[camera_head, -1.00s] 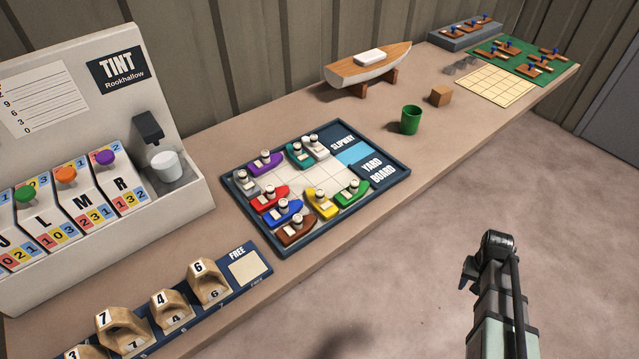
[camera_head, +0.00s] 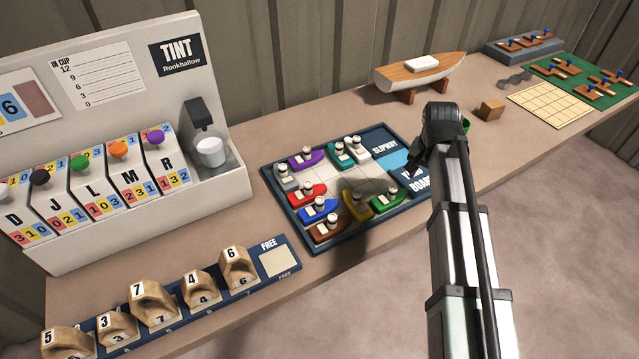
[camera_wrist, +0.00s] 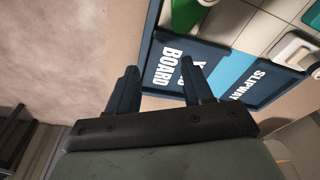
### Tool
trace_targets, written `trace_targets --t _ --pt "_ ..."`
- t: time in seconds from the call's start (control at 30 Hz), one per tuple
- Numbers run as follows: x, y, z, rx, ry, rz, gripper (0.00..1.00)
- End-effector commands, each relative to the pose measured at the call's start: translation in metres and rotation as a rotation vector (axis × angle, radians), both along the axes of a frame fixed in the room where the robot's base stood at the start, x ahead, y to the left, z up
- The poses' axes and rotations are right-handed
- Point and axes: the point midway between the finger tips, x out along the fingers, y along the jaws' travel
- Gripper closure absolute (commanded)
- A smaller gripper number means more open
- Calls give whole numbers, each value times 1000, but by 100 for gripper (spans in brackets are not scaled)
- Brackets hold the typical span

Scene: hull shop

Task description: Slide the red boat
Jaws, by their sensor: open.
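The red boat (camera_head: 306,193) sits on the left part of the yard board (camera_head: 335,256), a dark-framed tray with a pale grid. A blue boat (camera_head: 318,210) lies just in front of it and a grey boat (camera_head: 286,178) just behind it. Open grid squares lie to its right. My gripper (camera_head: 415,174) is over the board's right end, near the blue slipway strip. In the wrist view my gripper (camera_wrist: 158,84) is open and empty, its fingers above the "YARD BOARD" label. The red boat does not show in the wrist view.
Purple (camera_head: 307,158), teal (camera_head: 339,154), white (camera_head: 358,148), yellow (camera_head: 355,203), green (camera_head: 388,201) and brown (camera_head: 329,230) boats share the board. The tint machine (camera_head: 110,130) is at left.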

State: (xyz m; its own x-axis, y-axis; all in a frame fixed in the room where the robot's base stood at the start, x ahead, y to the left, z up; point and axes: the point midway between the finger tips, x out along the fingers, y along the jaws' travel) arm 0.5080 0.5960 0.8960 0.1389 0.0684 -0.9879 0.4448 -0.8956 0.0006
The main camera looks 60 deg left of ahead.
Motion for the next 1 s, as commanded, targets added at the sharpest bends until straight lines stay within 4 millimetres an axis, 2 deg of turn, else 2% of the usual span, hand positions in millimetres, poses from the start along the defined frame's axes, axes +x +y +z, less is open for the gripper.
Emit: trace_targets --t 0.03,0.17,0.3,0.5,0.6,0.7,0.8,1.0 --pt "-20 21 9 3 14 -16 49" --pt "-72 59 30 3 52 -79 49" --pt "-131 94 54 -5 88 -148 49" --pt "-210 128 84 -27 127 -235 49" --pt "-238 137 94 -37 138 -267 49" --pt "-256 142 101 -42 145 -287 49" --pt "-264 144 103 -47 148 -300 49" --pt "-266 143 89 -49 150 -304 49"
